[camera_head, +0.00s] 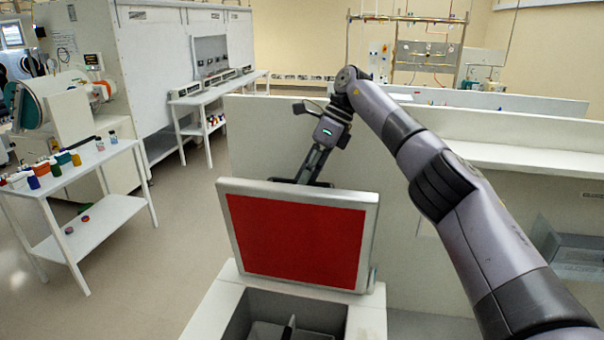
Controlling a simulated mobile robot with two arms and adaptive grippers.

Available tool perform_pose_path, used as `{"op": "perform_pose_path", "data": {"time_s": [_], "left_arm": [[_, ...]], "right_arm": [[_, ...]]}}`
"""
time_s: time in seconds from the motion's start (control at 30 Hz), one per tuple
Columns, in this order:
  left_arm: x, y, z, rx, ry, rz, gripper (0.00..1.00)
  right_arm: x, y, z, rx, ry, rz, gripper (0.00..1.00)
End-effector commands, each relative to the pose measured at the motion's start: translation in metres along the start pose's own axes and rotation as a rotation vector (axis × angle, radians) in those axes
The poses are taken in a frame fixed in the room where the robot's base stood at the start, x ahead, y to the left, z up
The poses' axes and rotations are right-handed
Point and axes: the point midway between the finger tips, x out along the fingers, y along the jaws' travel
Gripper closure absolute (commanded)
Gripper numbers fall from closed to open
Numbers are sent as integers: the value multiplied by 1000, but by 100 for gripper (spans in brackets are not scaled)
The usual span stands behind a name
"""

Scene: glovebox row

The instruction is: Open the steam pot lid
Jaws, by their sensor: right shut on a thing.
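The steam pot lid (297,237) stands raised, close to upright, with its red underside and pale frame facing me. Below it, the pale steam pot box (222,310) is open at the top, and its grey inside shows at the bottom of the view. My right arm reaches in from the right, over and behind the lid. My right gripper (305,178) is at the lid's top edge, on the far side, shut on the lid. Its fingertips and the exact point of hold are hidden behind the lid. My left gripper is not in view.
A pale partition (262,130) stands behind the lid, and a counter (520,160) runs along the right. A white side table (100,160) with small coloured bottles stands at the left. The floor (160,235) between that table and the pot is clear.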

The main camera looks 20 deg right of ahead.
Motion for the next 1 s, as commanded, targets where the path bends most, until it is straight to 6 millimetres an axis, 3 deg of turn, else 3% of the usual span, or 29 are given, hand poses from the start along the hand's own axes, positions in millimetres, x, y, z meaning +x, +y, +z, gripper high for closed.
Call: {"op": "perform_pose_path", "data": {"time_s": [0.03,0.5,0.53,0.6,0.8,1.0], "left_arm": [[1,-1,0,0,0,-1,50],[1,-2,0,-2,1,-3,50],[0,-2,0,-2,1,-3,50],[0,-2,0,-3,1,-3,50],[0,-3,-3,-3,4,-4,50],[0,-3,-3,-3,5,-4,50]], "right_arm": [[9,-6,-9,17,23,3,100],[9,-7,-9,18,23,5,100],[9,-7,-9,18,22,6,83],[9,-6,-9,18,21,6,79],[6,-5,-6,14,15,5,65],[5,-4,-5,11,12,5,65]]}}
